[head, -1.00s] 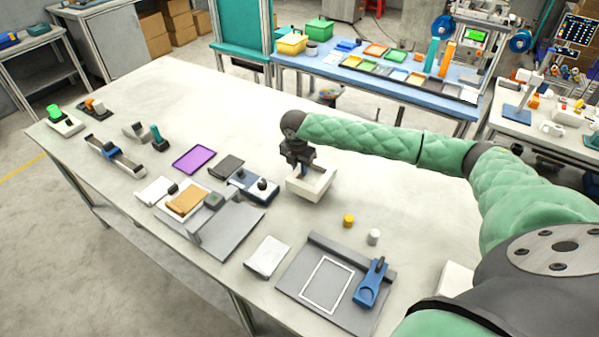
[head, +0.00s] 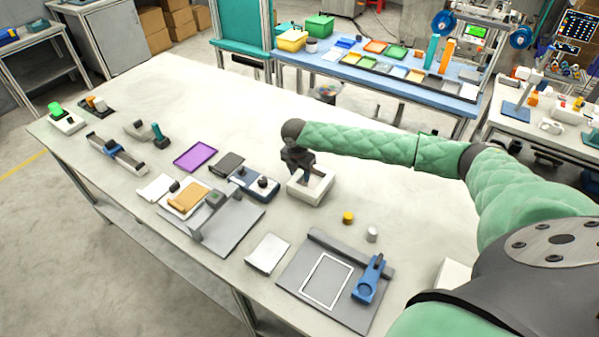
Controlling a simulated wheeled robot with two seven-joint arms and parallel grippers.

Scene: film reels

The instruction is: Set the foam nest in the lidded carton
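A white, open-topped, block-like box (head: 318,195) stands near the middle of the table; I cannot tell whether it is the foam nest or the carton. My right gripper (head: 299,173) points down at its far left wall, with the fingertips at or just inside the rim. The fingers are too small and dark to show whether they are open or shut on the wall. Another pale block (head: 454,274) shows at the right, partly hidden behind my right arm; what it is cannot be told. My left gripper is out of view.
A blue device (head: 251,183) with a black knob stands close left of the white box. A yellow cap (head: 347,218) and a white cap (head: 372,234) are in front. A grey board (head: 300,284) with a blue tool (head: 369,280) lies nearer. The table behind the box is clear.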

